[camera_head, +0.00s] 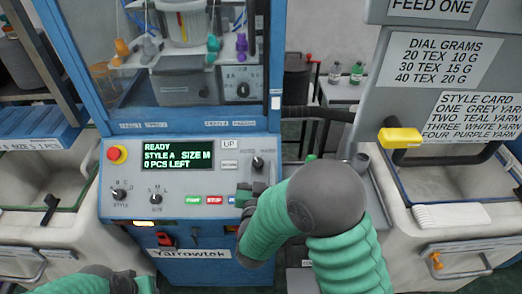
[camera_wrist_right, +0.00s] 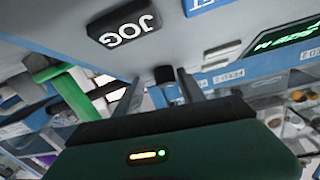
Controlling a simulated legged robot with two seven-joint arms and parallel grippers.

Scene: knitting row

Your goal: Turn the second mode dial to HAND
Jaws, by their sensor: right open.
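The mode dial (camera_head: 258,162) is a small dark knob on the right of the grey control panel (camera_head: 130,178), by the AUTO and HAND lettering. Its pointer is too small to read. My right gripper (camera_head: 244,189) is in front of the panel, just below the dial in the head view. In the right wrist view its two grey fingers (camera_wrist_right: 158,92) are apart, and a dark knob (camera_wrist_right: 165,75) shows between their tips. It looks like the mode dial; contact cannot be told. My left gripper is out of view; only parts of my left arm show at bottom left.
A black JOG button (camera_wrist_right: 125,28) is close to the fingers. Left on the panel are a red stop button (camera_head: 117,155), a lit display (camera_head: 178,155), and STYLE (camera_head: 119,194) and SIZE (camera_head: 157,198) dials. A yellow-handled lever (camera_head: 400,138) stands to the right.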

